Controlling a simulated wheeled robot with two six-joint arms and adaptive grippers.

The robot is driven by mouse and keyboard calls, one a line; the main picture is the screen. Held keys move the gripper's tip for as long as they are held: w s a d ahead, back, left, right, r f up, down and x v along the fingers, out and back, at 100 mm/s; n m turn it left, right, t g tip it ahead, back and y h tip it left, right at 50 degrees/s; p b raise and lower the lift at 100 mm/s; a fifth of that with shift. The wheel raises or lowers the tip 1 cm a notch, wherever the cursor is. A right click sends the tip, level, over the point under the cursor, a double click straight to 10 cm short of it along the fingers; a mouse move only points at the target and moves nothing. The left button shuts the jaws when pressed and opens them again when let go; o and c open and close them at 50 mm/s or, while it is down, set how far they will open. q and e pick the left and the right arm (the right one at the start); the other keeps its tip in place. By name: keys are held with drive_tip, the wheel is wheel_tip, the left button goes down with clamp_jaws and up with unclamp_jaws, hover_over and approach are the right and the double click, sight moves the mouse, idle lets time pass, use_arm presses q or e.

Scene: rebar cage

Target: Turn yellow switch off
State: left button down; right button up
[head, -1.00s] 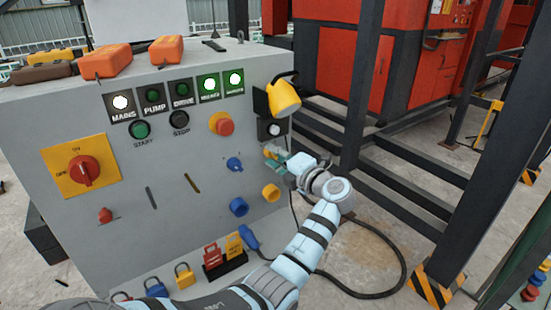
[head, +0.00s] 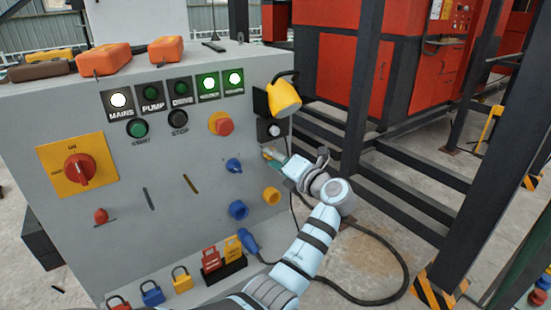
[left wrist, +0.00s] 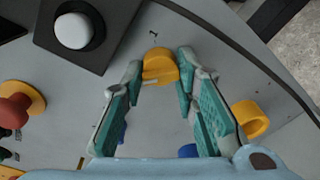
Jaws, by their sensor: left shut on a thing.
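The yellow switch (left wrist: 160,66) is a round yellow knob on the grey panel, with a small dark mark above it in the left wrist view. My left gripper (left wrist: 160,75) has its teal fingertips on both sides of the knob and is shut on it. In the head view my left gripper (head: 272,156) is at the panel's right edge, below the white push button (head: 274,129), and its fingers largely hide the switch. My right gripper is not in view.
A yellow lamp-like cover (head: 285,97) juts out above the gripper. A yellow ring socket (head: 271,195) and blue knob (head: 234,165) are close by. A red-and-yellow rotary switch (head: 78,169) is far left. Dark steel posts (head: 363,90) stand at right.

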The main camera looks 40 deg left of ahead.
use_arm(q)
drive_tip(key=c, duration=1.3)
unclamp_jaws()
drive_tip(key=v, duration=0.7)
drive_tip(key=shift+s+d, duration=0.1)
drive_tip(key=shift+d, duration=0.1)
